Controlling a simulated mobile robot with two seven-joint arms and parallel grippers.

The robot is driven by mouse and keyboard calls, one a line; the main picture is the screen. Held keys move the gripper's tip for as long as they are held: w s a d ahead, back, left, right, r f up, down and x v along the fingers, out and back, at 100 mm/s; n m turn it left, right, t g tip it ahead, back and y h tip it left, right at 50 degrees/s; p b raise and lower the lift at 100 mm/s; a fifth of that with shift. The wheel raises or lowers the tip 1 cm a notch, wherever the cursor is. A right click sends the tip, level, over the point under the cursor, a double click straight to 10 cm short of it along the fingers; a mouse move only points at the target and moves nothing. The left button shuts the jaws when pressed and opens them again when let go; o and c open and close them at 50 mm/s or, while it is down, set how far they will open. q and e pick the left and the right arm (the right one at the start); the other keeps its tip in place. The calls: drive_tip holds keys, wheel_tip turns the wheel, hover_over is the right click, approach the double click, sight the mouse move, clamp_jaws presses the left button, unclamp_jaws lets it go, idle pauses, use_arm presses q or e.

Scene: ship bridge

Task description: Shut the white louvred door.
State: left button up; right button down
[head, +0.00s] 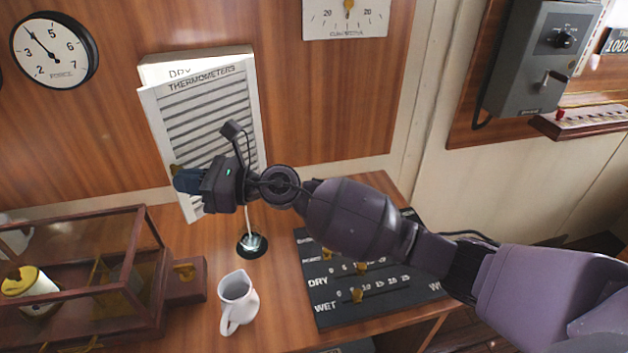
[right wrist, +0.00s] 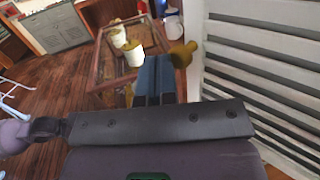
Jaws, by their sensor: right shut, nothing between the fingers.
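The white louvred door (head: 207,103), lettered "THERMOMETERS", is on a white box (head: 196,59) on the wood wall. The door stands a little ajar, its left side out from the box. My right gripper (head: 180,181) is shut and empty, in front of the door's lower left part. In the right wrist view the blue fingers (right wrist: 153,75) are together beside a brass knob (right wrist: 182,54), and the louvres (right wrist: 265,75) are close on the right. Whether fingers and knob touch I cannot tell. My left gripper is not in view.
A white jug (head: 239,301) stands on the desk below my right arm. A glazed wooden case (head: 130,270) is at the lower left. A black board with brass sliders (head: 325,290) lies under the arm, and a round black stand (head: 252,246) is below the door.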

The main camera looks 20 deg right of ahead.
sight(168, 166)
drive_tip(key=shift+w+a, duration=0.95)
drive_tip(key=shift+w, duration=0.25)
drive_tip(key=shift+w+a, duration=0.25)
drive_tip(key=shift+w, duration=0.35)
drive_tip(key=shift+w+a+m+t+h+b, duration=0.2)
drive_tip(key=shift+w+a+m+t, duration=0.15)
drive_tip(key=shift+w+t, duration=0.25)
drive_tip(key=shift+w+a+m+t+h+b, duration=0.2)
drive_tip(key=shift+w+a+m+t, duration=0.15)
drive_tip(key=shift+w+t, duration=0.2)
drive_tip(key=shift+w+a+b, duration=0.25)
drive_tip(key=shift+w+b, duration=0.2)
drive_tip(key=shift+w, duration=0.45)
drive_tip(key=shift+w+a+b, duration=0.25)
drive_tip(key=shift+w+b, duration=0.15)
drive_tip(key=shift+w, duration=0.55)
drive_tip(key=shift+w+a+b, duration=0.25)
drive_tip(key=shift+w+b, duration=0.2)
drive_tip(key=shift+w, duration=0.45)
drive_tip(key=shift+s, duration=0.1)
